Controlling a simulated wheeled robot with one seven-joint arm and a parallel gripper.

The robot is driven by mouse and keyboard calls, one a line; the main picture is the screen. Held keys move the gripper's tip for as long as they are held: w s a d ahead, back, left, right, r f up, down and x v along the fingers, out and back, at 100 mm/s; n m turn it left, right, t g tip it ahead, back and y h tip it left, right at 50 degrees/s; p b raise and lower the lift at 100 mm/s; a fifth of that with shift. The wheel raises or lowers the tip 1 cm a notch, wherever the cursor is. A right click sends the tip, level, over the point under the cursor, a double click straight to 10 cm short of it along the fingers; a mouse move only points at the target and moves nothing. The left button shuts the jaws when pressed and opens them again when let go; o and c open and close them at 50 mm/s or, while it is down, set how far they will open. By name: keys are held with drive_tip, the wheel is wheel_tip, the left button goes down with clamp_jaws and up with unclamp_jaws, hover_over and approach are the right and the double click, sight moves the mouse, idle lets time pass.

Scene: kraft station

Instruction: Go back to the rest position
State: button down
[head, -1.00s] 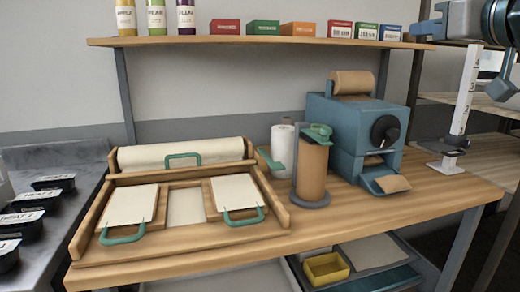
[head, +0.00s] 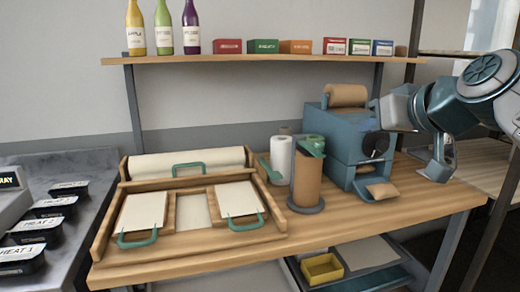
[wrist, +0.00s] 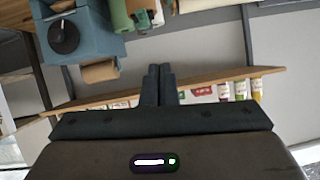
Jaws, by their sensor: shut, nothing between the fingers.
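My gripper (head: 373,104) is at the right of the head view, at about the height of the blue machine's top. In that picture it overlaps the machine's right edge, and I cannot tell the gap. In the wrist view its two dark fingers (wrist: 158,68) are together with nothing between them. My arm comes in from the right edge. The blue machine (head: 335,130) with a dark knob and brown paper stands on the wooden bench (head: 420,197). It also shows at the upper left of the wrist view (wrist: 95,30), upside down.
A shelf (head: 260,59) with bottles and small boxes runs above the bench. A brown roll (head: 307,180) stands beside the machine. A wooden tray (head: 275,232) with green-handled boards is at the left. A pale stand (head: 437,170) is partly hidden below my arm.

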drive_tip(key=s+a+f+m+g+h+p, duration=0.1)
drive_tip(key=s+a+f+g+h+p, duration=0.1)
drive_tip(key=s+f+g+p, duration=0.2)
drive_tip(key=s+a+f+m+g+h+p, duration=0.1)
drive_tip(key=s+f+g+p, duration=0.4)
drive_tip(key=s+f, duration=0.6)
wheel_tip(320, 180, down, 7)
drive_tip(key=shift+a+f+m+h+p, duration=0.1)
drive_tip(key=shift+a+m+h+p, duration=0.2)
drive_tip(key=shift+a+h+p, duration=0.55)
drive_tip(key=shift+a+y, duration=0.2)
drive_tip(key=shift+y, duration=0.05)
